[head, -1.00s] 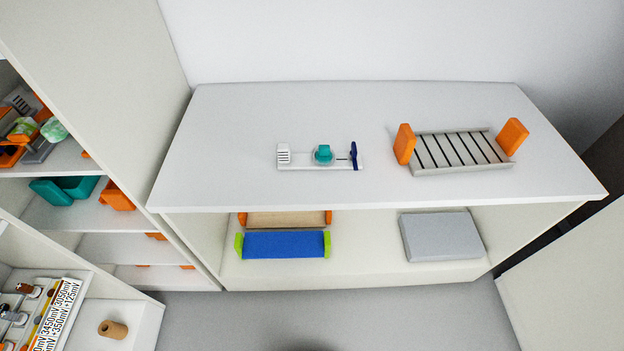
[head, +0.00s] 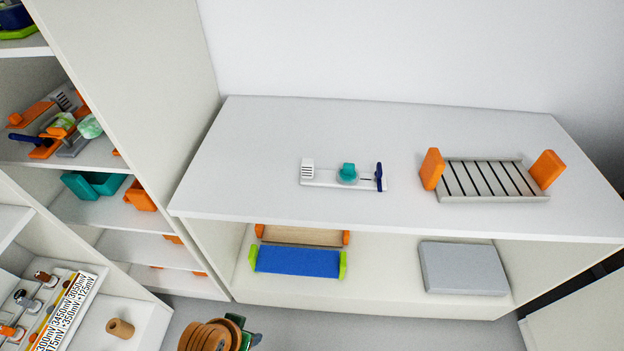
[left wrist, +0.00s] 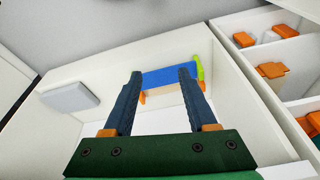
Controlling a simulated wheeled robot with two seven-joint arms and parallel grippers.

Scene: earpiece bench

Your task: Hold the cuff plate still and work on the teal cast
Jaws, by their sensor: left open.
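The cuff plate (head: 325,182) is a narrow white strip lying on the grey-white bench top. The teal cast (head: 348,171) sits near its middle, on a pale round base. A white ribbed block (head: 308,169) stands at the plate's left end and a dark blue upright piece (head: 379,176) at its right end. In the left wrist view my left gripper (left wrist: 158,74) is open, its two dark blue fingers apart with nothing between them. It faces the lower shelf. The plate and cast do not show in that view. My right gripper is in neither view.
A slatted grey rack with orange ends (head: 490,180) stands right of the plate. Under the bench top lie a blue tray (head: 298,262) and a grey box (head: 462,268). Shelving with orange and teal items (head: 95,184) stands left. The bench top's left part is clear.

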